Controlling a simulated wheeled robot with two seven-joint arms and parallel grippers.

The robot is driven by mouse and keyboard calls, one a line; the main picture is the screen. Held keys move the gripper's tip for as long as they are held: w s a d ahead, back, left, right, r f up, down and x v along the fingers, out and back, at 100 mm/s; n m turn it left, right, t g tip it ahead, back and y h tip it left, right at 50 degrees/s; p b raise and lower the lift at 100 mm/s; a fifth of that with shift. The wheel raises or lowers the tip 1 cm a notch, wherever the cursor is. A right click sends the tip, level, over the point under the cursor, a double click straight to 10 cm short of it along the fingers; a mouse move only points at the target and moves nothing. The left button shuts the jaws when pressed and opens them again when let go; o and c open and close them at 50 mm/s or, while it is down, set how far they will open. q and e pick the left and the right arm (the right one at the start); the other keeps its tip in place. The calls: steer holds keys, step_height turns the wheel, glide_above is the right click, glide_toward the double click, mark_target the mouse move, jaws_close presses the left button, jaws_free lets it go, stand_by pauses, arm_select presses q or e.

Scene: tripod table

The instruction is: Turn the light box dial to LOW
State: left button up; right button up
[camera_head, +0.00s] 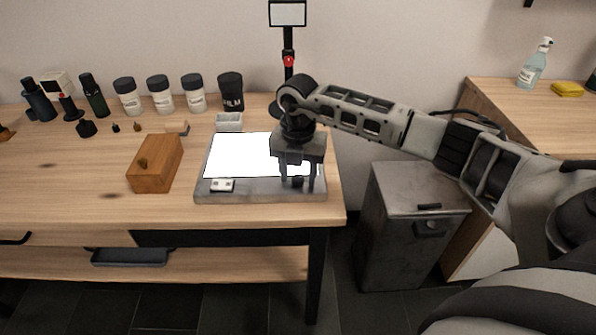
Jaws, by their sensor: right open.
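The light box (235,189) lies near the right end of the wooden table, with its white panel (237,154) lit bright. A small dark dial (297,182) shows at the right part of its front strip. A small white label or switch plate (222,185) is at the left of that strip. My right gripper (298,184) points down over the right side of the light box, its fingers open on either side of the dial. I cannot tell whether the fingers touch it. My left gripper is not in view.
A wooden block (154,166) stands left of the light box. A small white tray (229,122) and several canisters (162,94) are behind. A stand with a small screen (288,14) rises at the back. A grey cabinet (405,230) stands right of the table.

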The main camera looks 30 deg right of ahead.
steer(key=c, duration=1)
